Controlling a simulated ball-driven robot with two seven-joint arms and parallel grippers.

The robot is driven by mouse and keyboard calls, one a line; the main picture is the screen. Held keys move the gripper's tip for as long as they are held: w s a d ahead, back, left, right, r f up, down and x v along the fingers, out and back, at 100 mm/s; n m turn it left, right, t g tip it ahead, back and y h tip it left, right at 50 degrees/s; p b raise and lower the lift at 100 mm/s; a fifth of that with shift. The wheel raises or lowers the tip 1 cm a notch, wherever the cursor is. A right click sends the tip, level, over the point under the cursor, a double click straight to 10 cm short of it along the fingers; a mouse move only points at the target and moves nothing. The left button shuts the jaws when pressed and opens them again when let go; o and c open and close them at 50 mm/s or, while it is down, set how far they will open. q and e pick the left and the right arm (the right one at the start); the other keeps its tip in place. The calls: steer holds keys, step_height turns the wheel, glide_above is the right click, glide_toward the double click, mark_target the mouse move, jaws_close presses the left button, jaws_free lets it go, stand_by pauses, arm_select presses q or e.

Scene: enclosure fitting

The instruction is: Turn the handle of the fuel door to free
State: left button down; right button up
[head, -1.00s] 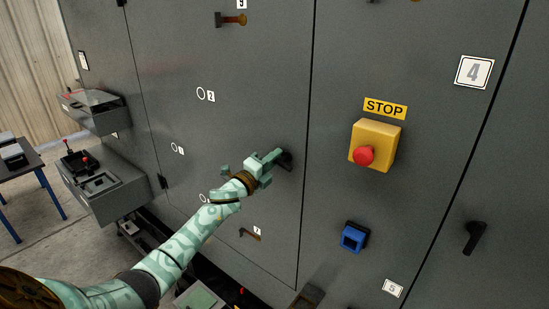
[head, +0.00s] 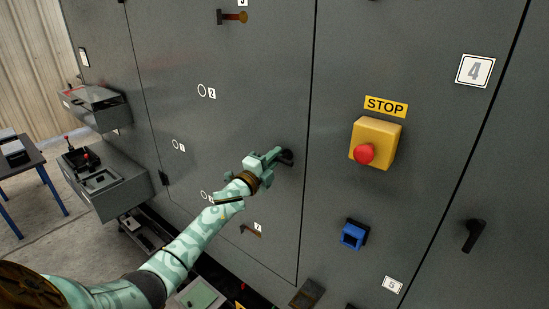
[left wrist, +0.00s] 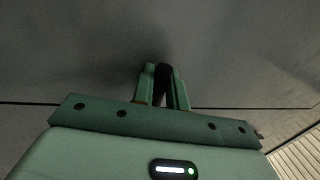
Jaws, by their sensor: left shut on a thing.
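My left gripper (head: 272,159) is at the grey door panel (head: 232,120), close to its right edge. It is shut on a black handle (head: 287,157), most of which the fingers hide in the head view. In the left wrist view the black handle (left wrist: 162,80) stands between the two green fingers of the gripper (left wrist: 162,85). The door looks flush with its neighbour along the dark seam. I cannot read a label naming this door. My right gripper is in neither view.
To the right are a yellow box with a red button (head: 375,143) under a STOP sign (head: 386,106), a blue fitting (head: 354,234) and another black handle (head: 473,236). A brown handle (head: 250,230) is below my gripper. Grey boxes (head: 103,180) and a table (head: 22,168) stand left.

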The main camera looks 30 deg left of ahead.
arm_select(q)
steer(key=c, duration=1.5)
jaws_free()
steer(key=shift+f, duration=0.1)
steer(key=b+v, duration=0.2)
steer(key=v, duration=1.4)
steer(key=shift+s+a, duration=0.1)
steer(key=shift+a, duration=0.05)
